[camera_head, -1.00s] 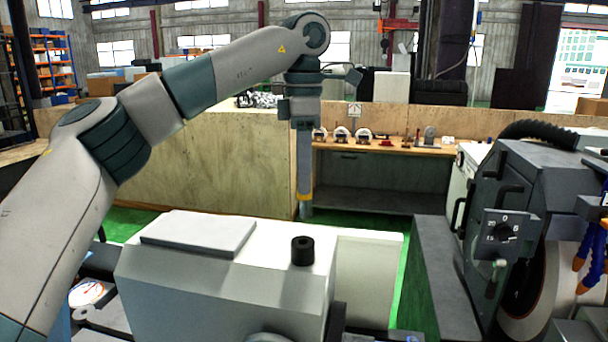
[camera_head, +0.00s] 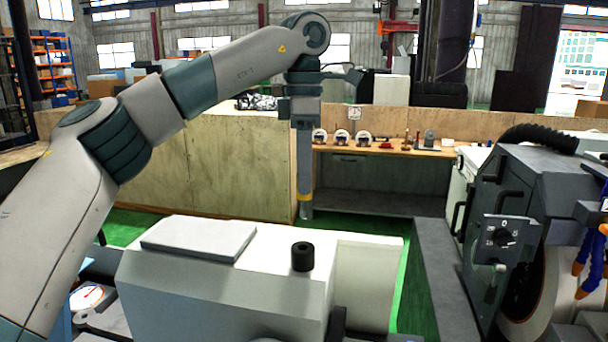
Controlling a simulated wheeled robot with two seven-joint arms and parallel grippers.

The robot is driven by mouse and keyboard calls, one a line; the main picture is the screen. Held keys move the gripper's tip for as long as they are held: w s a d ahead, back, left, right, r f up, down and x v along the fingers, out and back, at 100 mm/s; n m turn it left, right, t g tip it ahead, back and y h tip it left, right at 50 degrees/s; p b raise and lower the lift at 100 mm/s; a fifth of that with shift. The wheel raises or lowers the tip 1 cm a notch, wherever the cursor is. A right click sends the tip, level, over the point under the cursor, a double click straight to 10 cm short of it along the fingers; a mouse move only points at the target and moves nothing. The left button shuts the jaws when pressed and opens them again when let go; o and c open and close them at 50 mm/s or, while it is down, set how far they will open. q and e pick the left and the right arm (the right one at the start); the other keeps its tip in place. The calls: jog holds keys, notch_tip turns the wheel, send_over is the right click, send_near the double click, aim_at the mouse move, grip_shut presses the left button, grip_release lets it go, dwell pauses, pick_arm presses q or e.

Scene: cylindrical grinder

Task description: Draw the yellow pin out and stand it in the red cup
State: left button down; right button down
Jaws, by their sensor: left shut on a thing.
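My left arm reaches in from the left, and its narrow end section points straight down. My left gripper (camera_head: 305,207) is at the lower end, small and seen edge-on, so its fingers are hard to make out. A yellow band, apparently part of the yellow pin (camera_head: 305,197), shows there and is held by the gripper. A short grey part shows below the yellow. The gripper hangs above a black cylinder (camera_head: 303,257) on a white machine housing (camera_head: 225,285), with a gap between them. I cannot make out a red cup. My right gripper is out of view.
A flat grey plate (camera_head: 198,239) lies on the housing's top. The dark grinder head (camera_head: 525,195) with a control knob stands close at the right. Behind are a plywood partition (camera_head: 225,170) and a workbench (camera_head: 440,152) with small parts. Green floor (camera_head: 400,300) shows between.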

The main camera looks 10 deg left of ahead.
pick_arm(q)
jog(key=shift+r, duration=2.95)
jog(key=shift+r, duration=0.1)
jog(key=shift+r, duration=2.95)
jog(key=shift+f, duration=0.1)
